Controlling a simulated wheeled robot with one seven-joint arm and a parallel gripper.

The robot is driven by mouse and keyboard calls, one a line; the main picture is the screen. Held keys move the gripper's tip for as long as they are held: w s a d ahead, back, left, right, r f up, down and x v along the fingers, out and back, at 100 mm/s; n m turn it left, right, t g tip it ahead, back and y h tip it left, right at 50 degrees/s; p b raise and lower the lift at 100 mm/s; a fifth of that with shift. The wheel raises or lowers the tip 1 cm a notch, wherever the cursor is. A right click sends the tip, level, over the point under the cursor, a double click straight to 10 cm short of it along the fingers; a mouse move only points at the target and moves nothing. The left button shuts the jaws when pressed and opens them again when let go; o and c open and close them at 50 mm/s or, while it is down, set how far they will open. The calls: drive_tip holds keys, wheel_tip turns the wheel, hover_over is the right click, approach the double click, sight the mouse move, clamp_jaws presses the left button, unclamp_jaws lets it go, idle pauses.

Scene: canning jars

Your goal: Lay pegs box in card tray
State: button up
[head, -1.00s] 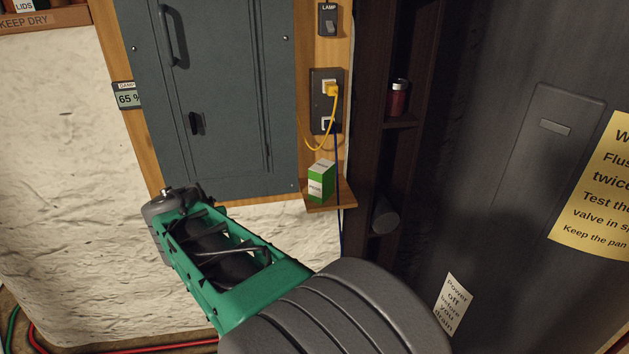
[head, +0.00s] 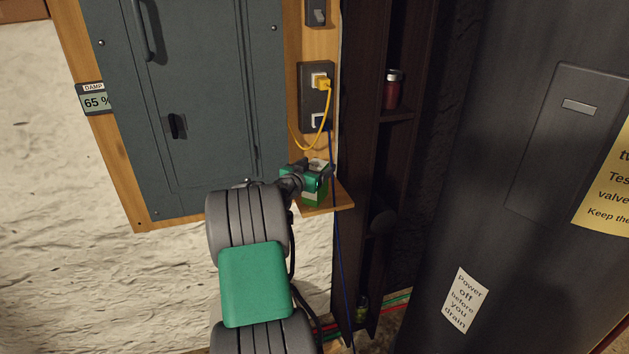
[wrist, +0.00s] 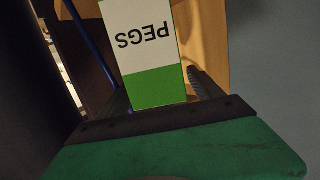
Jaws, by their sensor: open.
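The pegs box (head: 314,197), green and white, stands on a small wooden shelf (head: 341,197) under the outlet, partly hidden behind my gripper (head: 313,177). In the wrist view the box (wrist: 152,87) shows its PEGS label upside down, between my two dark fingers. My gripper is open around the box. Whether either finger touches it I cannot tell. I see no card tray in these views.
A yellow cord (head: 323,112) and a blue cord (head: 338,230) hang from the outlet (head: 317,95) close by the box. A grey electrical panel (head: 195,100) is on the left. Dark shelving with a red jar (head: 392,92) stands right of the small shelf.

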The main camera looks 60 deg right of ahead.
drive_tip(key=shift+d+f, duration=0.2)
drive_tip(key=shift+d, duration=1.05)
drive_tip(key=shift+c, duration=0.3)
clamp_jaws()
